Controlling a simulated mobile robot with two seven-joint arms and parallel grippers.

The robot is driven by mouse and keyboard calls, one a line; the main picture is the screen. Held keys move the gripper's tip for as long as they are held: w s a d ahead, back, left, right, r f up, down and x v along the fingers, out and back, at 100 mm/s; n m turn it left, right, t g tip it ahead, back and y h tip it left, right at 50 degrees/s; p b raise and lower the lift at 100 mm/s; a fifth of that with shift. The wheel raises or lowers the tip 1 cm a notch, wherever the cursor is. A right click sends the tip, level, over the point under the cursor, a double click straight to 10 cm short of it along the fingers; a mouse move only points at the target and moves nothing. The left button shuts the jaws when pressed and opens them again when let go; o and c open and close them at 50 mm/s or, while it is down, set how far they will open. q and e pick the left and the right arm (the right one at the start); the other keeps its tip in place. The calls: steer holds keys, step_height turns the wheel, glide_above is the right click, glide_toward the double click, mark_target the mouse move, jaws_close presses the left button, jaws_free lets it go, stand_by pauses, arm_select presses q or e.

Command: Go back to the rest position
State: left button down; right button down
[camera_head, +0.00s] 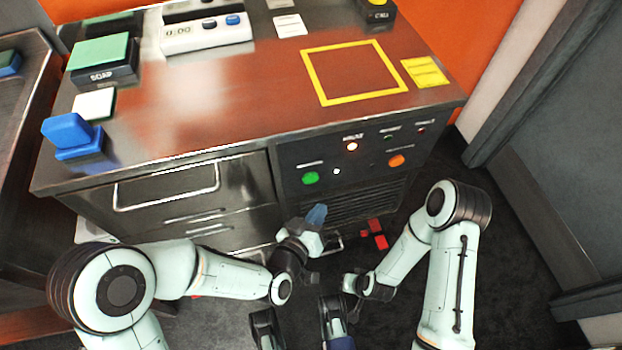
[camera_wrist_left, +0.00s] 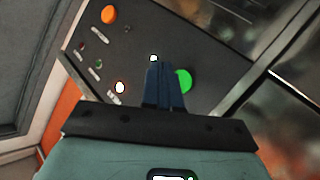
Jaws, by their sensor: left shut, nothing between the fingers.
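My left gripper (camera_head: 317,215) is in front of the counter's control panel, with its dark blue fingers pointing up towards it. In the left wrist view the two fingers (camera_wrist_left: 165,85) are together, with nothing between them. They partly cover the green button (camera_wrist_left: 183,81) in that view; contact cannot be told from it. In the head view the green button (camera_head: 310,178) shows clear above the fingertips. My right arm comes in from the right and bends down to the bottom middle; its finger opening cannot be made out.
The steel counter (camera_head: 230,120) stands ahead. Its panel has an orange button (camera_head: 396,161) and a lit lamp (camera_head: 352,146). A drawer handle (camera_head: 165,187) sticks out at the left. Dark floor is open at right.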

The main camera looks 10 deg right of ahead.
stand_by(0.4)
